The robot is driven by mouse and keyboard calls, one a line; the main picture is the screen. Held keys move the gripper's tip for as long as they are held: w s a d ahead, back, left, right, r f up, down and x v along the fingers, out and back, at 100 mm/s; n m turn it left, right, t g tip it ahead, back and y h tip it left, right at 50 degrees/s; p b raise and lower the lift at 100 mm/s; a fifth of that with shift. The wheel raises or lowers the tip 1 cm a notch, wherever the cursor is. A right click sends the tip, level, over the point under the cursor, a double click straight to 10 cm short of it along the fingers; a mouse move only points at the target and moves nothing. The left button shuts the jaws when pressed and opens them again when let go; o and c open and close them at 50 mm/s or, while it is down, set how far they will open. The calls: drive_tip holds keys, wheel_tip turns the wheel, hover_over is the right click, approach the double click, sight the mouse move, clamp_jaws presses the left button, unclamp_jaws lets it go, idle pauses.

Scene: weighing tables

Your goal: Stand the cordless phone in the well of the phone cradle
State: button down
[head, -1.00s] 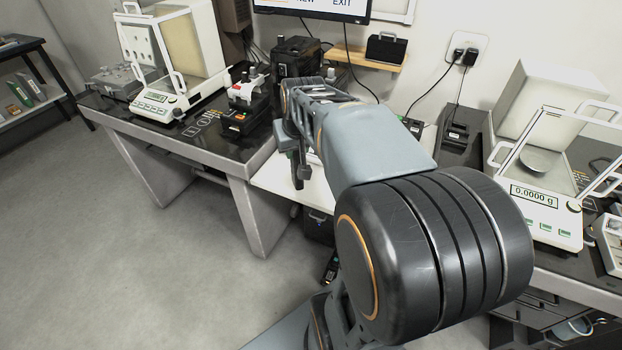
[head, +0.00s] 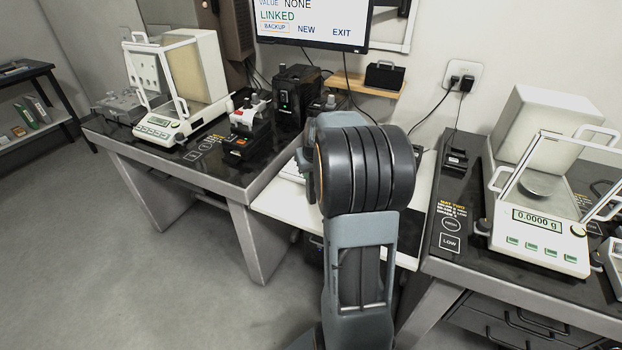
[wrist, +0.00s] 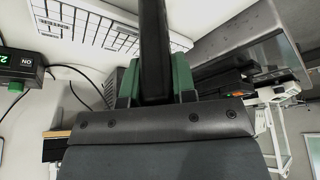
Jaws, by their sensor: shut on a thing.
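The cordless phone (wrist: 154,45) is a long black bar in the wrist view. It stretches up and away from between the green finger pads. My gripper (wrist: 155,88) is shut on it, and its far end runs out of the picture. In the head view my arm hides the phone and most of the gripper. A low black unit (head: 456,160) with a cord up to the wall socket looks like the phone cradle. It sits on the right table near its back left corner, right of my arm and apart from it. Its well is too small to make out.
A balance (head: 540,232) stands right of the black unit, with another (head: 165,128) on the left table. The white middle desk holds a keyboard (wrist: 100,28), seen in the wrist view. Black devices (head: 297,95) stand at the left table's back right.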

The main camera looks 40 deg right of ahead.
sight(311, 196)
drive_tip(key=shift+w+d+f, duration=0.1)
drive_tip(key=shift+f, duration=1.6)
drive_tip(key=shift+f+b, duration=0.2)
drive_tip(key=shift+b, duration=0.15)
drive_tip(key=c, duration=0.9)
unclamp_jaws()
